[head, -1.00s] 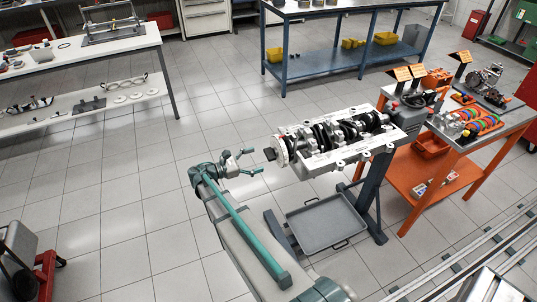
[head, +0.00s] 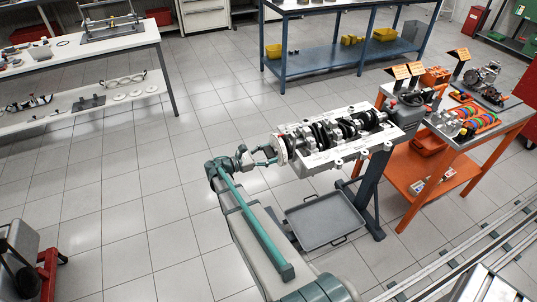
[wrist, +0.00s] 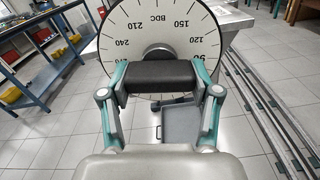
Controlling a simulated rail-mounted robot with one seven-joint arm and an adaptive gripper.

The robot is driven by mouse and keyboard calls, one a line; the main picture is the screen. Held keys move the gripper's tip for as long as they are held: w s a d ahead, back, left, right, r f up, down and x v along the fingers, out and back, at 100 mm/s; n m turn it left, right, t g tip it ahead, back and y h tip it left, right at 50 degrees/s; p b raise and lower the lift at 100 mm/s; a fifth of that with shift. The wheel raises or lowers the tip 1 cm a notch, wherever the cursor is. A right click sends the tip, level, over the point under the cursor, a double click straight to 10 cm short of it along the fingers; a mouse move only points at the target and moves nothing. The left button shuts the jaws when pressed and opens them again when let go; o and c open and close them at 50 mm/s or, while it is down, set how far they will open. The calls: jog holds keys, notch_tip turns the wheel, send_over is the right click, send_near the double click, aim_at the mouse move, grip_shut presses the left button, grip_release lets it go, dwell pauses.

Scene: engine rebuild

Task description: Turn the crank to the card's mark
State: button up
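The crankshaft (head: 335,132) lies in a pale engine block (head: 352,150) on a dark stand. A white degree wheel (head: 280,150) is on its near left end; the wrist view shows this wheel (wrist: 190,32) with BDC at the top and 150 to its right. A black block-like handle (wrist: 158,76) stands out in front of the wheel. My gripper (wrist: 159,78) has one finger against each side of the handle, with no visible gap. In the head view my gripper (head: 263,156) meets the wheel's left side. The pointer and the handle's far side are hidden.
Orange cards (head: 402,72) stand on the orange-framed cart (head: 478,150) at the right; their text is too small to read. A grey drip tray (head: 325,222) lies under the block. A blue workbench (head: 345,15) is behind.

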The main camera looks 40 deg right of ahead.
jog(key=c, duration=0.5)
jog(key=shift+o, duration=0.2)
jog(key=shift+f+m+b, duration=0.1)
jog(key=shift+m+b, duration=0.3)
jog(key=shift+b, duration=0.15)
jog(key=shift+b, duration=0.35)
jog(key=m+b, duration=0.3)
jog(key=b, duration=0.1)
jog(key=shift+f, duration=0.15)
jog(key=m+b, duration=0.3)
jog(key=b, duration=0.1)
jog(key=shift+w+m, duration=0.15)
jog(key=shift+m, duration=0.15)
jog(key=m+b, duration=0.2)
jog(key=shift+r+b, duration=0.35)
jog(key=shift+m, duration=0.4)
